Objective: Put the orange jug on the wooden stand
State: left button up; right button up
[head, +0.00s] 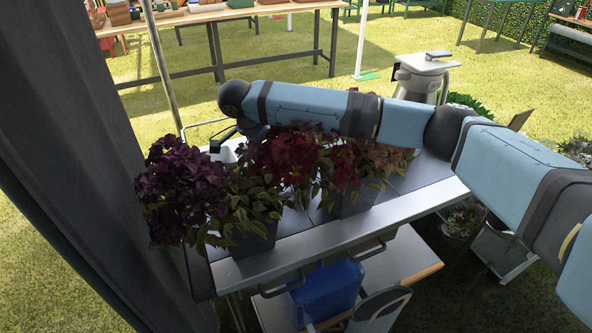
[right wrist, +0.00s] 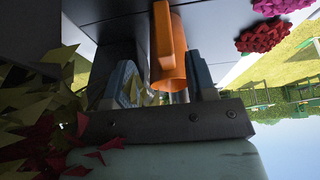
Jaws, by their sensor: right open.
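The orange jug (right wrist: 168,60) shows in the right wrist view, at the middle top, with its handle towards me. My right gripper (right wrist: 162,88) is open, with one finger on each side of the jug's near part; I cannot tell if they touch it. In the head view my right arm reaches in from the right, over the flowers, and the gripper (head: 222,142) is at the table's far left, partly hidden by leaves. The jug is hidden in the head view. I cannot pick out the wooden stand for certain. My left gripper is not in view.
Potted purple (head: 180,195) and red (head: 290,155) plants crowd the grey metal table (head: 335,232) beneath my arm. A grey metal container (head: 425,75) stands behind. A blue item (head: 328,290) sits below the table's front edge. A wooden table (head: 225,15) stands far back on the grass.

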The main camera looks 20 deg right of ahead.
aim_at(280, 179)
jog(key=x, duration=0.3)
jog(key=b+x, duration=0.1)
jog(key=x, duration=0.1)
jog(key=shift+w+d+f, duration=0.1)
jog(key=shift+w+f, duration=0.15)
jog(key=shift+f, duration=0.1)
grip_shut()
